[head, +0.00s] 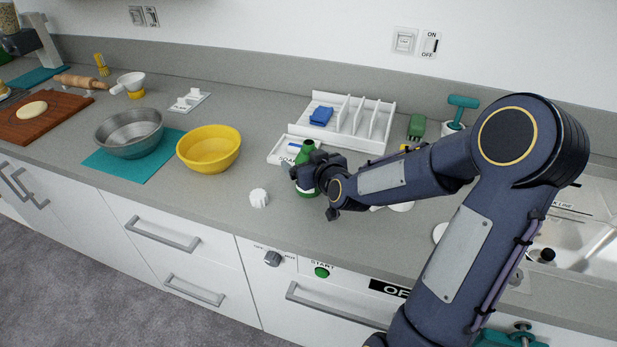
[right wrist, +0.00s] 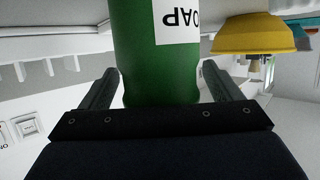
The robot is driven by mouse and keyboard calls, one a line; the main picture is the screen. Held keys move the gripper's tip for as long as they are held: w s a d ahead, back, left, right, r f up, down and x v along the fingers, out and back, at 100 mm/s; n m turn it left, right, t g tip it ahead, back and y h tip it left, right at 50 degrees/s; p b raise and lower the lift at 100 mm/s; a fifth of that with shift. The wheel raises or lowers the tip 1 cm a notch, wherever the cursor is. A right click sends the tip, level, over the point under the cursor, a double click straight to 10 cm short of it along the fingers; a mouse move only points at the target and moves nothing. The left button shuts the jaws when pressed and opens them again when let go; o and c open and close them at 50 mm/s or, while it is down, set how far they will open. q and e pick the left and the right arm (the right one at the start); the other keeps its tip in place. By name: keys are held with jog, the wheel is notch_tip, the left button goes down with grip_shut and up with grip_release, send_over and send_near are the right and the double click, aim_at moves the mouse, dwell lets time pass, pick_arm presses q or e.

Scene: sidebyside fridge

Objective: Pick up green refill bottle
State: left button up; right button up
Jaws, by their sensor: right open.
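The green refill bottle (head: 305,153) stands upright on the grey counter, with my right gripper (head: 311,180) around its side. The gripper hides part of the bottle's middle in the head view. In the right wrist view the green bottle (right wrist: 160,60) with its white SOAP label fills the space between the two fingers. The fingers are spread, one on each side of it, with a small gap visible near their base. My left gripper is not in view.
A white knobbed cap (head: 259,198) lies left of the bottle. A yellow bowl (head: 209,149) and a metal bowl (head: 130,133) stand further left. A white rack (head: 347,120) with a blue sponge (head: 321,116) is behind the bottle. The sink is at right.

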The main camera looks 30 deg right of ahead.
jog(key=shift+w+f, duration=0.1)
jog(key=shift+w, duration=0.2)
jog(key=shift+c, duration=0.5)
jog(key=c, duration=1.6)
